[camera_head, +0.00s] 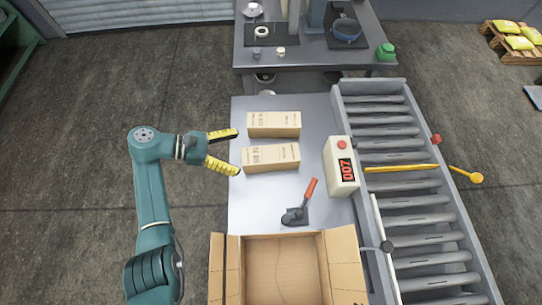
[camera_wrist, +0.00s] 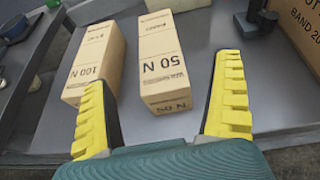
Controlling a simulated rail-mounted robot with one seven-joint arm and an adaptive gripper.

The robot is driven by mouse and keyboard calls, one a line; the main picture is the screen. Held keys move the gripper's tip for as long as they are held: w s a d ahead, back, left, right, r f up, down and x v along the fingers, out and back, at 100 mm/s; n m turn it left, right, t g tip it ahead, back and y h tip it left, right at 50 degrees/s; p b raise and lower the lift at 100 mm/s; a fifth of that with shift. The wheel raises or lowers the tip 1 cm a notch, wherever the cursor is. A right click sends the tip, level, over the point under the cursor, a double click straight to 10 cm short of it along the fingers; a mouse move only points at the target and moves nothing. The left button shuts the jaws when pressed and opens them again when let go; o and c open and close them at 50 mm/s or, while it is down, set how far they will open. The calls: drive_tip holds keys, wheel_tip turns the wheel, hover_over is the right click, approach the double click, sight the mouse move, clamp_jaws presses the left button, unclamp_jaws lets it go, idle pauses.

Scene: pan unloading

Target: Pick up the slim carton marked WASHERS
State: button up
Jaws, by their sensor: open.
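Two slim tan cartons lie side by side on the grey table. The far carton (camera_head: 274,124) shows at the left in the wrist view (camera_wrist: 97,52), where its end reads "100 N". The near carton (camera_head: 270,158) shows in the middle of the wrist view (camera_wrist: 160,50), where its end reads "50 N". Smaller print on both is too small to read surely, so I cannot tell which says WASHERS. My gripper (camera_head: 237,152) is open and empty at the table's left edge. Its yellow fingers point toward the cartons' left ends, with the near carton seen between them.
A red-handled clamp (camera_head: 299,205) stands in front of the near carton. An open cardboard box (camera_head: 342,262) is at the front. A beige unit marked D07 (camera_head: 340,165) stands to the right, beside a roller conveyor (camera_head: 415,200). A back bench (camera_head: 250,60) stands behind.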

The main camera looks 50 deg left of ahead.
sight(268, 154)
drive_tip(key=b+x, duration=0.1)
drive_tip(key=x, duration=0.9)
drive_tip(key=shift+w+d+f, duration=0.15)
drive_tip(key=shift+w+f, duration=0.1)
drive_tip(key=shift+w, duration=0.1)
drive_tip(key=c, duration=1.4)
